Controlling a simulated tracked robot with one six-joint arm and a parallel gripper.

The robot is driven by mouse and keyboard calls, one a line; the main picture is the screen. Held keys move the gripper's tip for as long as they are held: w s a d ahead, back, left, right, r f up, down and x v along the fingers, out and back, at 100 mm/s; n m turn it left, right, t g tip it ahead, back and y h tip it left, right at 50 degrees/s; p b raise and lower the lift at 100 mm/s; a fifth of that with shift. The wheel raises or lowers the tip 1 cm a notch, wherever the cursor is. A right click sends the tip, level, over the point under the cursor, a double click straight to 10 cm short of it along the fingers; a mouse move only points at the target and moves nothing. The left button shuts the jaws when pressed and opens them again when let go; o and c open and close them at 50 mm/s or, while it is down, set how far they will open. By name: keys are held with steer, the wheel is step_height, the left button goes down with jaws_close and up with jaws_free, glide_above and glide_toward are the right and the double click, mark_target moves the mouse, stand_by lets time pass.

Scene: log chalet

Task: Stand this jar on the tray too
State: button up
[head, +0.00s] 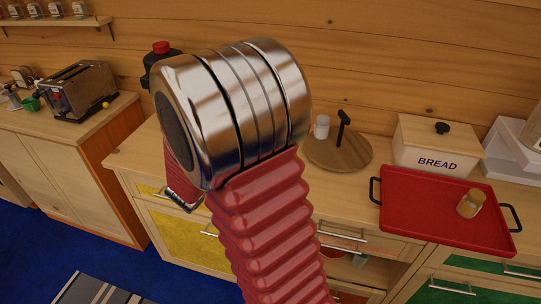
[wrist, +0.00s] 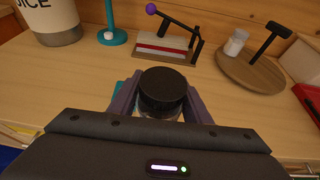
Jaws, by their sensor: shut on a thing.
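In the wrist view, my gripper (wrist: 162,100) is shut on a jar with a round black lid (wrist: 162,90). The jar's body is mostly hidden below the lid and between the fingers, and I cannot tell whether its base touches the counter. In the head view my arm hides the gripper and the held jar. The red tray (head: 425,222) with black handles lies on the counter at the right. A small jar with a tan lid (head: 470,204) stands on its right part. A corner of the tray shows at the right edge of the wrist view (wrist: 310,98).
A round wooden board (head: 338,153) with a black upright handle stands left of the tray, a clear shaker (wrist: 236,42) on it. The bread bin (head: 437,145) is behind the tray. A purple-knobbed slicer (wrist: 165,48) and teal stand (wrist: 112,37) are behind the gripper. The tray's left and middle are clear.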

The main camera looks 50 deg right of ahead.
steer(key=w+a+n+t+y, duration=0.3)
steer(key=a+n+y, duration=0.1)
steer(key=a, duration=0.9)
steer(key=w+a+n+t+y, duration=0.3)
steer(key=a+n, duration=0.2)
steer(key=a, duration=0.9)
steer(key=shift+w+f+t+y, duration=0.3)
steer(key=shift+f+y, duration=0.05)
steer(key=shift+y, duration=0.05)
